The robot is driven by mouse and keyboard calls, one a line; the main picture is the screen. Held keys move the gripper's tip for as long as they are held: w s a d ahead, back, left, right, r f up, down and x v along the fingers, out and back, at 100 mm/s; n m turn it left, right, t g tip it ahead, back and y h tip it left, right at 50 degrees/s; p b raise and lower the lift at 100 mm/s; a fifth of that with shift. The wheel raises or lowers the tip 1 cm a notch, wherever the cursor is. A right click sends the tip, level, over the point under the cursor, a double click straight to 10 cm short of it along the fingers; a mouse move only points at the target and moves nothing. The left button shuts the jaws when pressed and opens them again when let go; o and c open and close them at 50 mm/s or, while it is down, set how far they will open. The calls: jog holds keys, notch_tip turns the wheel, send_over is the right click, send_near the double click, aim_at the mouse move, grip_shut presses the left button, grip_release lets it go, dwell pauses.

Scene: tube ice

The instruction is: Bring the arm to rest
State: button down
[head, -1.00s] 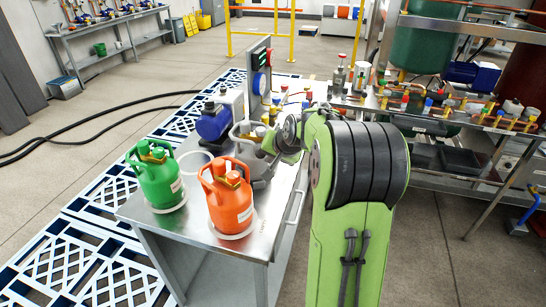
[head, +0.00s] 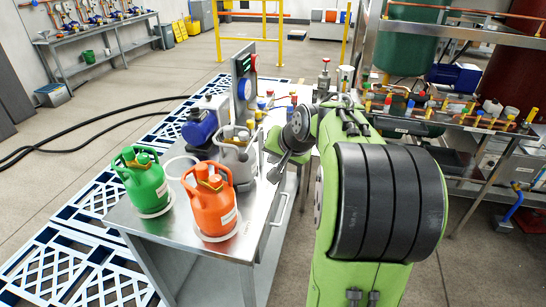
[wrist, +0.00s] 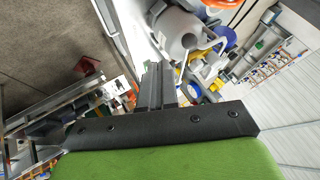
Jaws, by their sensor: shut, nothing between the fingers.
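My gripper (head: 278,172) hangs over the right edge of the metal cart in the head view, close beside the grey cylinder as seen from here. Its dark fingers (wrist: 158,84) are together in the wrist view, with nothing held. My green arm with its ribbed black joint fills the right front of the head view and bends toward the cart. An orange cylinder (head: 212,207), a green cylinder (head: 145,184) and a grey cylinder (head: 237,158) stand upright on the cart top (head: 180,226). Whether the gripper touches anything cannot be told.
A blue pump (head: 200,124) and an upright gauge panel (head: 245,78) stand at the cart's back. A bench with valves and fittings (head: 420,117) lies behind my arm on the right. Black hoses (head: 90,125) cross the floor at left.

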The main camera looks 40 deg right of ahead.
dwell(0.3)
jog(key=s+a+r+n+g, duration=0.15)
jog(key=s+a+n, duration=0.3)
jog(key=a, duration=0.65)
jog(key=s+a+f+n, duration=0.2)
jog(key=s+a, duration=0.3)
jog(key=s, duration=0.3)
jog(key=s+a+f+n+y, duration=0.1)
jog(key=s+a+n, duration=0.2)
jog(key=s, duration=0.6)
jog(key=shift+s+a+f+g, duration=0.2)
jog(key=shift+a+f+g, duration=0.25)
jog(key=shift+a, duration=0.5)
jog(key=shift+n, duration=0.25)
